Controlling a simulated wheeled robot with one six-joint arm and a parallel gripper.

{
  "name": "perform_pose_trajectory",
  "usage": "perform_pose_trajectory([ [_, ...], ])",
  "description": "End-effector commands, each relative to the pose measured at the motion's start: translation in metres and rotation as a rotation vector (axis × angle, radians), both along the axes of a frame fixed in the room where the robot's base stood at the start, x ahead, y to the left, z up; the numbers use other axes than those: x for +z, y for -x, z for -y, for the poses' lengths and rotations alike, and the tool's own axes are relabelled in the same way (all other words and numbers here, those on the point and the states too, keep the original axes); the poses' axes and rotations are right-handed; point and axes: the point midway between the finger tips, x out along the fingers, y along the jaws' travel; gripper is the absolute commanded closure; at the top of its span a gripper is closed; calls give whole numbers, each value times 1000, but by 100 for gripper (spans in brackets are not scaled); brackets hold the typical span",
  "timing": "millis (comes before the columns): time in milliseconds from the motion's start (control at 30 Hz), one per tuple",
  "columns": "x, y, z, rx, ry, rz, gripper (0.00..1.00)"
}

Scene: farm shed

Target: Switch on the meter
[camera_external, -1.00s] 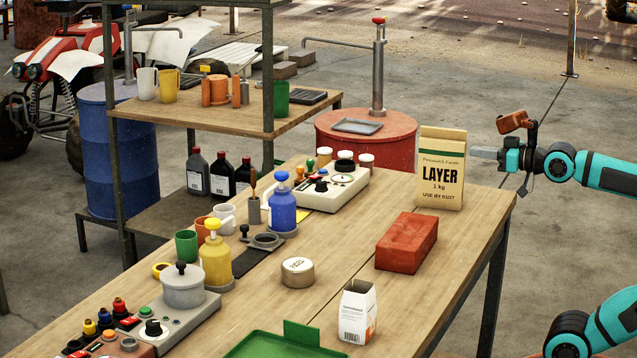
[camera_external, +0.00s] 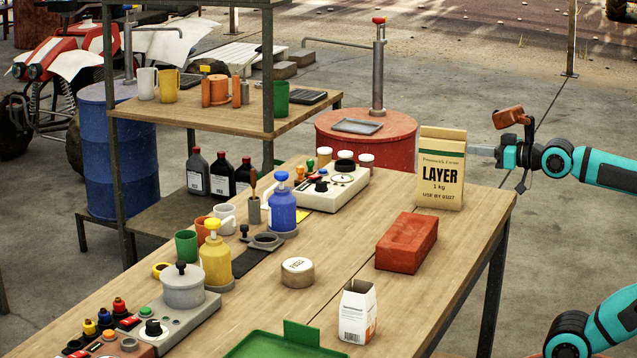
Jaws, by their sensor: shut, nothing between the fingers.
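A cream box with a dial and knobs (camera_external: 335,190) stands at the far side of the table and looks like a meter; I cannot tell whether it is on. A grey box with a black knob (camera_external: 200,318) stands at the near left under a lidded pot. A control panel with coloured buttons (camera_external: 108,345) is cut off at the bottom left. My gripper (camera_external: 472,149) is shut and empty, at the right beside the LAYER bag (camera_external: 441,180).
A red brick (camera_external: 406,241), a small carton (camera_external: 357,312), a round tin (camera_external: 297,272) and a green tray (camera_external: 270,346) are on the table (camera_external: 330,250). Blue (camera_external: 282,208) and yellow (camera_external: 215,258) pump bottles and cups stand left of centre. A shelf rack (camera_external: 190,115) rises behind.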

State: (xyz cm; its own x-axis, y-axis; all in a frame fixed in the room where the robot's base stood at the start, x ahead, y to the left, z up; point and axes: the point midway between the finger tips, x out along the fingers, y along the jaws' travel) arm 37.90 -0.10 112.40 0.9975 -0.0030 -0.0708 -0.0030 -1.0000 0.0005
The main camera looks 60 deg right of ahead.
Motion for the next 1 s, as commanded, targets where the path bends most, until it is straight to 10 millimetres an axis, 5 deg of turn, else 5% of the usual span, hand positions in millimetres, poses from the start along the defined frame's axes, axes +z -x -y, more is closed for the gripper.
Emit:
perform_pose_trajectory([
  [500,45,-91,14,-27,-2,-243,100],
  [1000,70,-188,34,-35,-14,-497,100],
])
